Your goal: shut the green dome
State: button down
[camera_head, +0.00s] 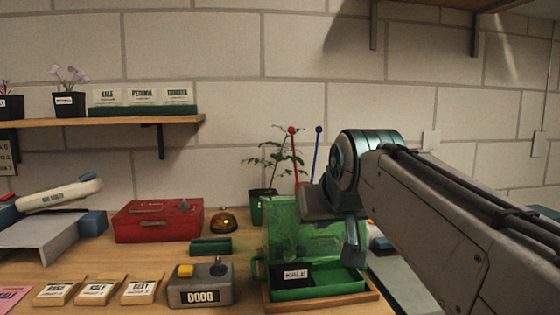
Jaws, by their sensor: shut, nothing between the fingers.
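The green dome (292,224) is a see-through green cover. It stands raised at the back of a green tray (322,293), so the tray is uncovered at the front. A black pot labelled KALE (294,275) sits in the tray at the left. My gripper (353,262) points down at the right side of the dome, over the right part of the tray, and is shut and empty. My wrist and gripper hide the dome's upper right corner. I cannot tell whether the gripper touches the dome.
The tray rests on a wooden board (325,304). To its left are a grey counter box (200,290), a green block (211,246), a bell (223,222) and a red box (157,222). A potted plant (260,195) and red and blue-tipped sticks stand behind the dome.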

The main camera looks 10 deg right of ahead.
jog(key=shift+s+a+f, duration=0.1)
jog(key=shift+f, duration=0.7)
jog(key=shift+r, duration=0.15)
